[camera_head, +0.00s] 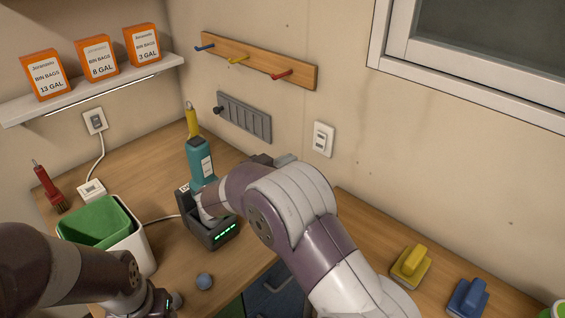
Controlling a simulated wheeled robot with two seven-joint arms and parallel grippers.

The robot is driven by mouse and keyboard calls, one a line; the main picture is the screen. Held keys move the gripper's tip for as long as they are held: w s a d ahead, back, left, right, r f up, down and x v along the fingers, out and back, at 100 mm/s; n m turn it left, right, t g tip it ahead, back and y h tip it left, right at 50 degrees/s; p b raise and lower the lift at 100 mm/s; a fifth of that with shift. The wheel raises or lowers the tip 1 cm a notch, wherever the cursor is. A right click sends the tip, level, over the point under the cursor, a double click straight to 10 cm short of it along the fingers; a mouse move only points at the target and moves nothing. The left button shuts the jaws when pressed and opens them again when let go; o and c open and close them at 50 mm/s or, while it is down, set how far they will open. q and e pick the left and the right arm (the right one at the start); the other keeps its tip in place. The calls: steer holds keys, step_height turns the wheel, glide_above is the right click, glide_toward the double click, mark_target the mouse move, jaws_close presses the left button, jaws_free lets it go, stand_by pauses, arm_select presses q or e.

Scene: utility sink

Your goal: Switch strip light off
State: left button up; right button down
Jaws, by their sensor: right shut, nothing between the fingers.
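The strip light is a thin bright line (100,95) under the front of the white shelf, and it looks lit. A white box (91,188) on the counter is joined by a white cord to the wall plate (95,121) below the shelf. My right gripper (200,203) is shut and empty beside the dark charger-like box, partly hidden by my own wrist. My left arm is at bottom left; its fingers do not show.
A green-lined white bin (140,255) stands at left, near a red tool (48,188). Yellow (411,262) and blue (467,298) brushes lie at right.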

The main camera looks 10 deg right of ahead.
mark_target(319, 146)
steer(key=p+x, duration=0.1)
steer(key=x, duration=0.8)
steer(key=shift+w+d, duration=0.15)
steer(key=shift+d, duration=0.05)
arm_select(q)
steer(key=shift+r, duration=0.8)
